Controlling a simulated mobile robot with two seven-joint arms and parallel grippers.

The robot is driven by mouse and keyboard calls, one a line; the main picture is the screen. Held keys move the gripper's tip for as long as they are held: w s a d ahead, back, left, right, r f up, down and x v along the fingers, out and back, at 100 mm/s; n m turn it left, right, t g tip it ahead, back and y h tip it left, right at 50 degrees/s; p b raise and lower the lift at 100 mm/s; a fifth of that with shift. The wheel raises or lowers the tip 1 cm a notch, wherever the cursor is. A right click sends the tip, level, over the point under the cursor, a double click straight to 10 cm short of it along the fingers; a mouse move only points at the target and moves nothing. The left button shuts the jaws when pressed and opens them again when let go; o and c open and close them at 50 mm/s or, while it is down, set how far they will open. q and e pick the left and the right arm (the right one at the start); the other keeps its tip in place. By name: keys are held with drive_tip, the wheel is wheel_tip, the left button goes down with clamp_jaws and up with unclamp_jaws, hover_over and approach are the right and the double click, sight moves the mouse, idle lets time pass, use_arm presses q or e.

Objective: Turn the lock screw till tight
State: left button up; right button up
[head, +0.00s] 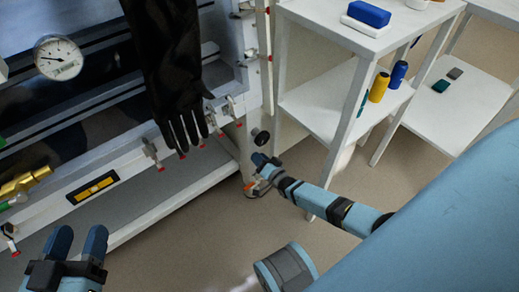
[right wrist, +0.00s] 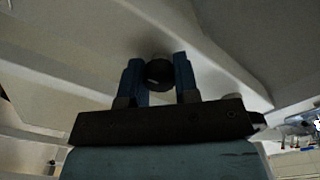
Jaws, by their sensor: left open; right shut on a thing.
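A round black knob, which I take for the lock screw (right wrist: 159,73), sits between the two blue fingertips of my right gripper (right wrist: 159,78) in the right wrist view. The fingers are shut on its sides. In the head view my right gripper (head: 259,165) is by the lower right corner of the glovebox frame, its arm coming in from the right. A black knob (head: 261,137) shows just above its tips there; I cannot tell if it is the same one. My left gripper (head: 77,243) is open and empty at the lower left.
A black glove (head: 172,65) hangs over the glovebox front. Several red-tipped clamps line the frame, with a gauge (head: 58,57) at upper left. A white shelf (head: 325,105) holds bottles and a blue block (head: 369,13). The floor between is clear.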

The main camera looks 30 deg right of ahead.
use_arm(q)
drive_tip(key=shift+f, duration=0.1)
idle(0.3)
use_arm(e)
drive_tip(key=o, duration=0.9)
drive_tip(key=shift+s, duration=0.3)
use_arm(q)
drive_tip(key=r+p, duration=0.1)
drive_tip(key=s+n+p, duration=0.1)
drive_tip(key=p, duration=0.1)
drive_tip(key=r+n+p, duration=0.1)
drive_tip(key=shift+s+d+r+p, duration=0.25)
drive_tip(key=shift+d+r+p, duration=0.1)
drive_tip(key=shift+p, duration=0.05)
use_arm(e)
drive_tip(key=s, duration=0.9)
drive_tip(key=s+d, duration=0.1)
drive_tip(key=s, duration=0.3)
drive_tip(key=shift+s, duration=0.15)
